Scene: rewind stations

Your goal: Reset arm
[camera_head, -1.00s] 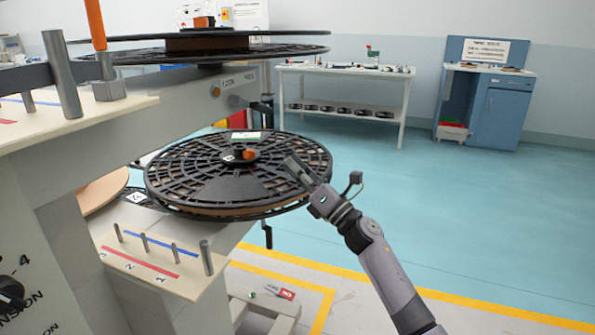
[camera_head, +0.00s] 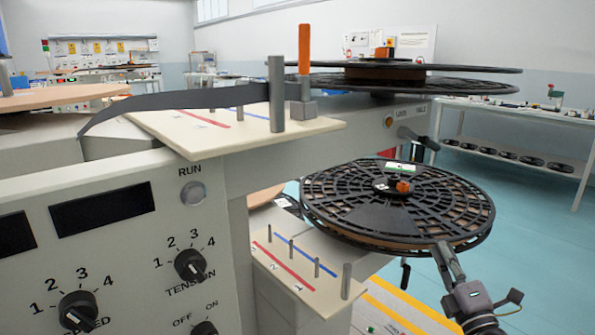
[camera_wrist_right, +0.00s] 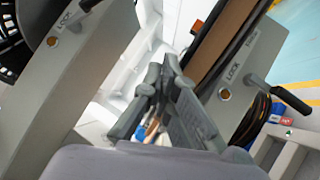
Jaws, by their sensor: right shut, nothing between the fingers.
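My right gripper (camera_head: 442,246) is at the lower right of the head view, in front of the near rim of the lower black reel (camera_head: 345,190). Its fingers are shut and hold nothing. Whether they touch the reel rim I cannot tell. In the right wrist view the same gripper (camera_wrist_right: 162,68) points away, with its fingers together and empty. My left gripper is not in view.
The rewind machine's panel (camera_head: 120,260) with knobs fills the lower left. An upper reel (camera_head: 460,84) sits above the lower one. Pegs stand on cream guide plates (camera_head: 310,285). A lever handle (camera_wrist_right: 295,100) juts out in the wrist view. Open blue floor (camera_head: 535,225) lies right.

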